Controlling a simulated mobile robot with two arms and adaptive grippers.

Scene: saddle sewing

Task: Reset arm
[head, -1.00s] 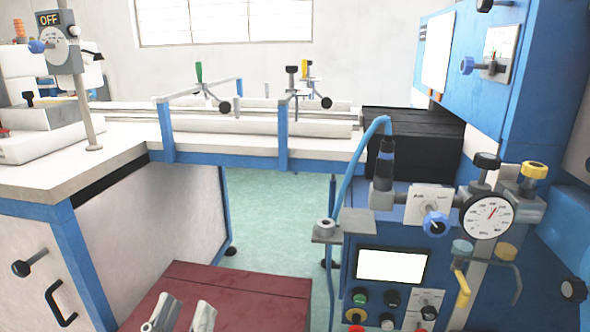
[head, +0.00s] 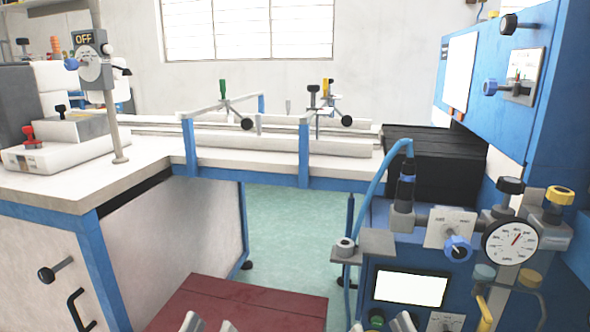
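My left gripper (head: 209,325) shows only as two pale grey fingertips at the bottom edge of the head view, in front of the dark red block. The tips are apart with nothing seen between them. My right gripper (head: 381,325) shows as two fingertips at the bottom edge, in front of the blue machine's control panel. Its tips are also apart, with nothing held in sight. The rest of both grippers and both arms is below the frame.
A white-topped workbench (head: 60,192) stands at the left. A blue machine with a pressure gauge (head: 511,242) and a white screen (head: 411,288) fills the right. A dark red block (head: 250,300) lies low between them. Green floor (head: 295,225) is free behind it.

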